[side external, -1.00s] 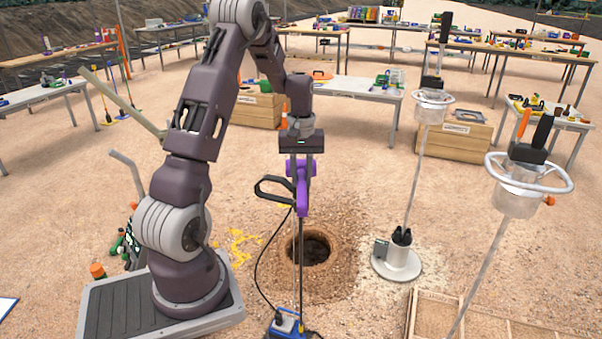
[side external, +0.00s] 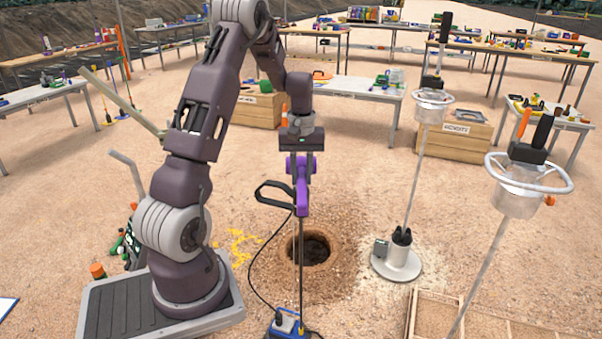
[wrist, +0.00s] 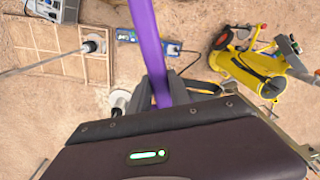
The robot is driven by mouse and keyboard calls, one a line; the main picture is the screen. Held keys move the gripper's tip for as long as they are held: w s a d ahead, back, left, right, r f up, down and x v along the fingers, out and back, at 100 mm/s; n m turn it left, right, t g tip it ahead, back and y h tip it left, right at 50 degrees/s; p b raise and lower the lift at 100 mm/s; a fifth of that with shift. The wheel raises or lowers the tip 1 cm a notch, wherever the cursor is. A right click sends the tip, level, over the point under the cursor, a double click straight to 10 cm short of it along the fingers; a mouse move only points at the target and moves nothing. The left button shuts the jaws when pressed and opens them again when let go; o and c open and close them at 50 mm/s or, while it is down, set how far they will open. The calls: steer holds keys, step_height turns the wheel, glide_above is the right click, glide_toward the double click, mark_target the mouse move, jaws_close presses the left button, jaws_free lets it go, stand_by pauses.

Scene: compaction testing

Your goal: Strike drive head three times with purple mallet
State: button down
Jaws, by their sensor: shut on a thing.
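My gripper (side external: 301,158) is shut on a purple mallet (side external: 301,190), in the air above and just left of the round hole (side external: 314,250) in the side view. In the wrist view a purple bar (wrist: 147,40) of it runs up from between my fingers (wrist: 166,92). A thin upright rod (side external: 300,250) shows below the purple part, down to a blue device (side external: 287,324) on the ground. I cannot tell whether the mallet touches the rod. A black loop handle (side external: 272,194) shows left of the purple part. I cannot tell for sure which part is the drive head.
A tall rod with a ring handle (side external: 433,97) stands on a round pale base (side external: 397,263) right of the hole. Another ring handle (side external: 528,173) is nearer at right. A wooden tray (side external: 413,312) lies at front right. The wrist view shows a yellow machine (wrist: 248,72).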

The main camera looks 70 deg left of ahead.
steer(key=shift+f, duration=0.15)
steer(key=shift+f, duration=1.2)
step_height(320, 180, up, 7)
steer(key=shift+d+r, duration=0.1)
step_height(320, 180, down, 8)
steer(key=shift+r, duration=4.2)
